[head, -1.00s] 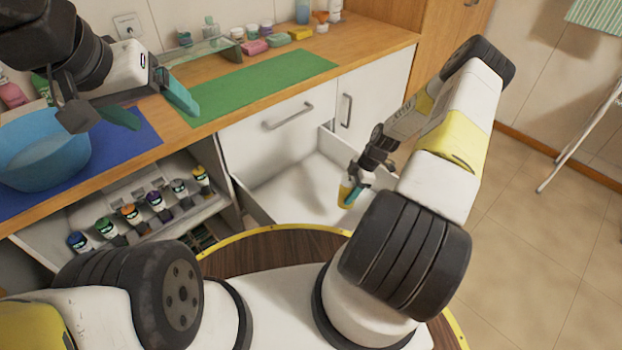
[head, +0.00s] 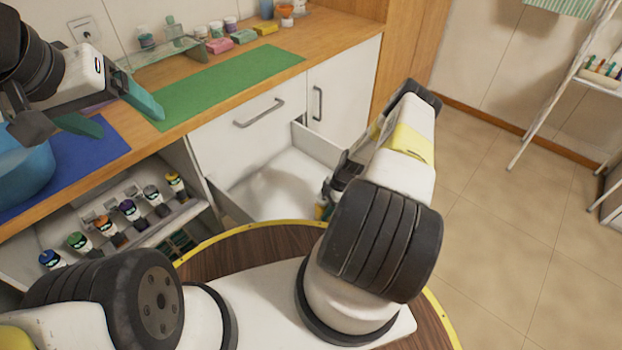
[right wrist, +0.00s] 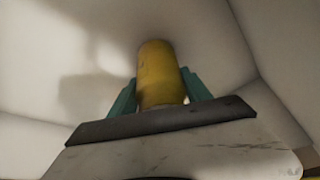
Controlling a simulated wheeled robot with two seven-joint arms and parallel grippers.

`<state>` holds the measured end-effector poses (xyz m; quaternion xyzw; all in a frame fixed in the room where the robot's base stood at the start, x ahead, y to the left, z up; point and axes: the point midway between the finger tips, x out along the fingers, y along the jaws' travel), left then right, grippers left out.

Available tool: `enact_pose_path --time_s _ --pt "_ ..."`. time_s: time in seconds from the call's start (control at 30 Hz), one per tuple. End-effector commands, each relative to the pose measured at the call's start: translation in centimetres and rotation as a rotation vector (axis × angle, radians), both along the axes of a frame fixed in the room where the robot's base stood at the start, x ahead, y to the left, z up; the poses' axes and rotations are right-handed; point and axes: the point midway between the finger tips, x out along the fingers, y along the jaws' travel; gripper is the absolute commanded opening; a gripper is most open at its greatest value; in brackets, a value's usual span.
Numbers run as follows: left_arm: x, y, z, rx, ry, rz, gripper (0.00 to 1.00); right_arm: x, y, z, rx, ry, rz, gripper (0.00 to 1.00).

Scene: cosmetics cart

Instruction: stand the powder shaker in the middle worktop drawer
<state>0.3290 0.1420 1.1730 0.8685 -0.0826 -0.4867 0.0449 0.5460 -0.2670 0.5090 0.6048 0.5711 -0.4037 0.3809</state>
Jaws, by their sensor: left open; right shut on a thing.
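The powder shaker (right wrist: 160,75) is a yellow cylinder between the teal fingers of my right gripper (right wrist: 160,92) in the right wrist view. White drawer surfaces lie around and beyond it. In the head view only a sliver of the shaker (head: 321,210) shows beside my right gripper (head: 328,203), at the right side of the open white drawer (head: 262,187); my arm hides the rest. I cannot tell whether its base touches the drawer floor. The drawer looks empty where visible. My left gripper (head: 118,112) is open and empty above the worktop.
A rack of several coloured-cap bottles (head: 110,225) is left of the drawer. On the worktop are a green mat (head: 225,85), a blue bowl (head: 22,165) and several small items at the back. A white shelf stand (head: 570,85) is at the right; the floor between is clear.

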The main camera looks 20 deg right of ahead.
Motion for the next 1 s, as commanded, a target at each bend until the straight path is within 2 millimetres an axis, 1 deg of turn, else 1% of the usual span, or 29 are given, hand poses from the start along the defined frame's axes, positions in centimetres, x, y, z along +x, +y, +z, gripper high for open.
enact_pose_path --time_s 0.3,0.33,0.43,0.77,0.87,0.97,1.0 --pt "0.0 0.0 0.0 0.0 0.0 0.0 0.82 0.0 0.0 -0.2 0.0 0.0 0.0 0.08" --pt "0.0 0.0 0.0 0.0 0.0 0.0 0.82 0.0 0.0 -0.3 0.0 0.0 0.0 0.59" --pt "0.0 0.0 0.0 0.0 0.0 0.0 0.82 0.0 0.0 -0.2 0.0 0.0 0.0 0.78" --pt "0.0 0.0 0.0 0.0 0.0 0.0 0.82 0.0 0.0 -0.1 -0.001 -0.001 0.0 0.78" --pt "0.0 0.0 0.0 0.0 0.0 0.0 0.82 0.1 -0.3 0.6 -0.001 -0.002 -0.001 0.78" --pt "0.0 0.0 0.0 0.0 0.0 0.0 0.82 0.1 -0.9 2.0 -0.001 -0.002 -0.001 0.78" --pt "0.0 0.0 0.0 0.0 0.0 0.0 0.82 0.1 -1.3 2.8 -0.002 -0.002 -0.002 0.78"
